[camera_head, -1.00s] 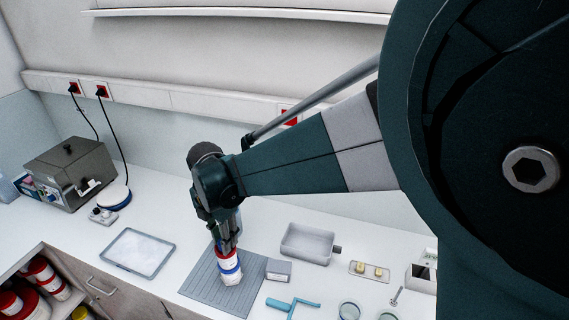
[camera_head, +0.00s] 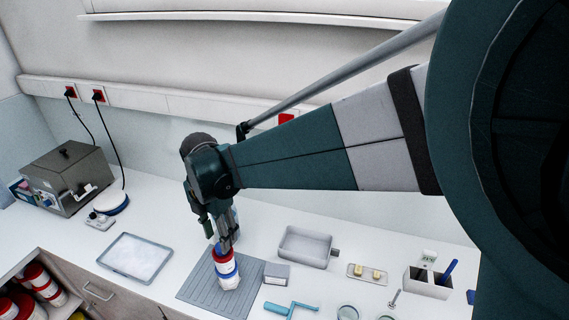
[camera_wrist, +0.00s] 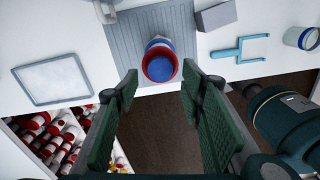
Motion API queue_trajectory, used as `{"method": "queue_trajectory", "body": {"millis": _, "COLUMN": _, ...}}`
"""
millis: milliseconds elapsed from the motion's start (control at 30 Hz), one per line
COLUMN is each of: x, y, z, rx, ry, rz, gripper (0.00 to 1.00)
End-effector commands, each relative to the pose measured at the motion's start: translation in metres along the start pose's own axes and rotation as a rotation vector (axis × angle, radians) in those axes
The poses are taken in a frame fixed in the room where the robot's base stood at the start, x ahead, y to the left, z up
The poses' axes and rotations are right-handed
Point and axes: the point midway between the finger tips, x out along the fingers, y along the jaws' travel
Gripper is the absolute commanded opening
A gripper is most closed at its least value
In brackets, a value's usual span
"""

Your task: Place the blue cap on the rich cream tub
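The white tub (camera_head: 229,281) with a red upper rim and a blue band stands upright on the grey ribbed mat (camera_head: 205,287). In the wrist view, a round blue disc (camera_wrist: 159,68) lies inside the tub's red rim (camera_wrist: 174,76); it looks like the blue cap, but I cannot tell how it is seated. My gripper (camera_head: 226,243) is right above the tub in the head view and hides part of its top. In the wrist view my gripper's fingers (camera_wrist: 160,72) are spread wide, with the tub's top just beyond the tips and nothing gripped between them.
A small grey box (camera_head: 277,273) and a light-blue bent tool (camera_head: 291,308) are right of the mat. A grey tray (camera_head: 306,247) stands behind them. A shallow tray (camera_head: 135,258) lies left. Red-and-white tubs (camera_head: 38,282) fill a shelf below the counter's left end.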

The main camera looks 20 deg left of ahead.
Motion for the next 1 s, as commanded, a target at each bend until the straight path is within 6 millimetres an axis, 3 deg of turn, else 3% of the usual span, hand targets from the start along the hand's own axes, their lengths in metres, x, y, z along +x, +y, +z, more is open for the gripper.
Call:
{"method": "queue_trajectory", "body": {"millis": 300, "x": -0.051, "y": 0.000, "z": 0.000, "rx": 0.000, "ry": 0.000, "rz": 0.000, "gripper": 0.39}}
{"method": "queue_trajectory", "body": {"millis": 500, "x": -0.074, "y": 0.000, "z": 0.000, "rx": 0.000, "ry": 0.000, "rz": 0.000, "gripper": 0.39}}
{"method": "queue_trajectory", "body": {"millis": 1000, "x": -0.086, "y": 0.000, "z": 0.000, "rx": 0.000, "ry": 0.000, "rz": 0.000, "gripper": 0.39}}
